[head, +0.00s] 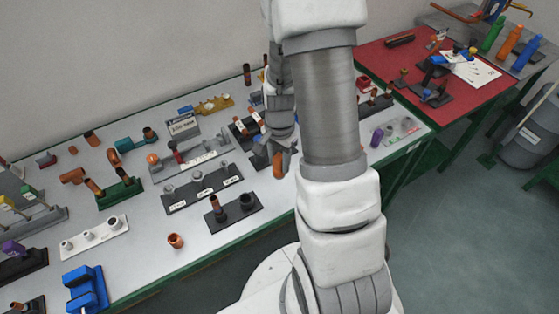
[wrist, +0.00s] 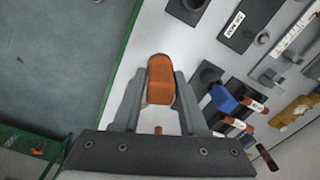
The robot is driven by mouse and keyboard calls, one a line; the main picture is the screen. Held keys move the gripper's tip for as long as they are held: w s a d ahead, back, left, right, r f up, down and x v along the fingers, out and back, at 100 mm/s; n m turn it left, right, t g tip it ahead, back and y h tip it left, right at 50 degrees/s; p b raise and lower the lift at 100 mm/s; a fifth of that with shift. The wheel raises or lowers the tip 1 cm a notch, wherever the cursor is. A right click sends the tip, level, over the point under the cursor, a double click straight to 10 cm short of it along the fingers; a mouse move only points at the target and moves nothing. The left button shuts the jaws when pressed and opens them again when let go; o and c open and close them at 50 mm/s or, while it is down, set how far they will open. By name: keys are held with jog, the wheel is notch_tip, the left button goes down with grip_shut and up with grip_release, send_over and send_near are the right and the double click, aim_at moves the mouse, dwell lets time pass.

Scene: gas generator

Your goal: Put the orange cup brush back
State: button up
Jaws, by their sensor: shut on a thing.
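The orange cup brush (wrist: 160,80) is between the two fingers of my gripper (wrist: 158,102) in the wrist view, and the fingers are shut on it. In the head view my gripper (head: 287,156) is partly hidden by my own arm. The orange brush (head: 278,165) shows at its tip, above the front part of the white table. Dark holders with orange, white-labelled pieces (wrist: 250,103) lie to the right of my gripper in the wrist view. A dark block with a round hole (wrist: 208,74) and a blue piece (wrist: 222,98) are beside them.
The white table (head: 140,250) carries several dark racks and fittings. A black base with two upright posts (head: 233,208) stands near the front edge, and a copper ring (head: 175,241) lies left of it. A red-topped table (head: 455,105) is at the right.

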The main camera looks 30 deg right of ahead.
jog(key=shift+d+f, duration=0.1)
jog(key=shift+d, duration=0.3)
jog(key=shift+f, duration=0.1)
jog(key=shift+f+b, duration=2.1)
jog(key=shift+f, duration=0.05)
jog(key=shift+f+b, duration=0.2)
jog(key=shift+b, duration=0.1)
jog(key=shift+f+b, duration=2.2)
jog(key=shift+f, duration=0.4)
jog(key=o, duration=1.2)
jog(key=shift+r, duration=0.1)
